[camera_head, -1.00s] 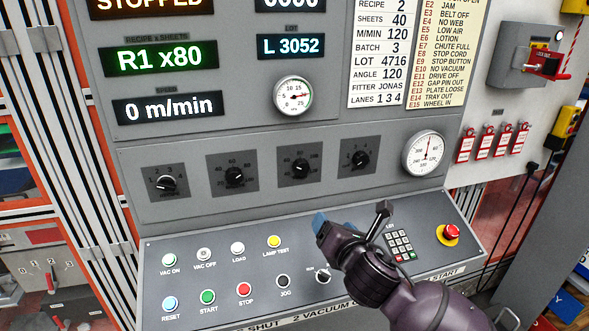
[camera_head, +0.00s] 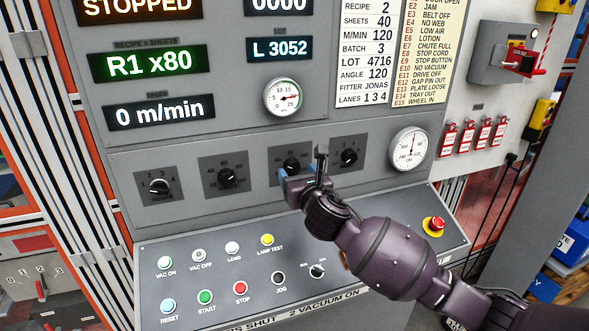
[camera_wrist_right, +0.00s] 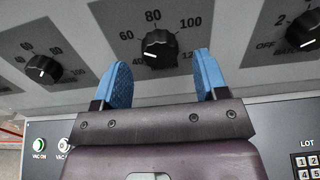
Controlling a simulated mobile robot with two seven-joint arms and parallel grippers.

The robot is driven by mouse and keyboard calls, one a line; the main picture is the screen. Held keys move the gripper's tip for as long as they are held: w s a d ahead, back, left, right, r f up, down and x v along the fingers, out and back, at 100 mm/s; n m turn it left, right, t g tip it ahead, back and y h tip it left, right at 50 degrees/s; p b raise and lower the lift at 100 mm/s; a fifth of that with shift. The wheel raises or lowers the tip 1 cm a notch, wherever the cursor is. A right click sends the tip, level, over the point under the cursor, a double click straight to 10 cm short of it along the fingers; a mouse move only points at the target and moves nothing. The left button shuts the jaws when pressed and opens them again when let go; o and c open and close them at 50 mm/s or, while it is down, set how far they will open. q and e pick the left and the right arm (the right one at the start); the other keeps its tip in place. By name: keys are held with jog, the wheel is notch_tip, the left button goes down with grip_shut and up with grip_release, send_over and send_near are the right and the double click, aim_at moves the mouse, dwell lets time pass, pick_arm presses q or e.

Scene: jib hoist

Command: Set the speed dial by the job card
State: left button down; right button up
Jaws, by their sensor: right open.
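The job card (camera_head: 372,55) on the upper panel reads M/MIN 120, recipe 2 and sheets 40. A black dial (camera_wrist_right: 159,46) with a scale from about 40 to 120 shows in the right wrist view; its label is hidden. It is third in the head view's row of dials (camera_head: 291,165). The white mark on its knob appears towards the low, left side. My right gripper (camera_wrist_right: 162,78) is open, its blue fingers just below and either side of this knob, not closed on it. It partly covers the dial in the head view (camera_head: 297,180). My left gripper is out of view.
Other dials stand left (camera_head: 227,177) and right (camera_head: 348,157) of it. The speed display (camera_head: 160,112) reads 0 m/min. Below is a sloped console (camera_head: 190,285) with several buttons and a red stop button (camera_head: 433,224). A gauge (camera_head: 410,149) is at the right.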

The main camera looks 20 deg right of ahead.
aim_at(292, 167)
jog(key=shift+w, duration=1.2)
jog(key=c, duration=0.9)
